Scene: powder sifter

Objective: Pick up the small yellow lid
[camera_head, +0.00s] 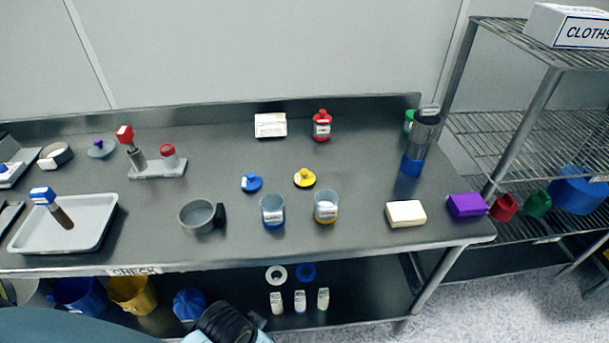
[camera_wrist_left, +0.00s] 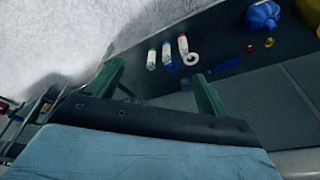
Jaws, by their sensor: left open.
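The small yellow lid (camera_head: 304,178), with a knob on top, lies on the steel bench in the head view. It sits right of a small blue lid (camera_head: 251,183) and behind a clear cup with a yellow bottom (camera_head: 326,211). Nothing touches the yellow lid. My left gripper (camera_wrist_left: 158,76) shows in the left wrist view with its green fingers apart and nothing between them. It is low, in front of the bench, away from the lid. The yellow lid cannot be made out in the wrist view. My right gripper is in neither view.
A clear cup with a blue bottom (camera_head: 273,213) and a grey pan (camera_head: 200,217) stand near the lids. A cream block (camera_head: 405,214) lies to the right. The bench's front edge (camera_head: 350,248) overhangs a lower shelf with bottles (camera_head: 299,301). A wire rack stands right.

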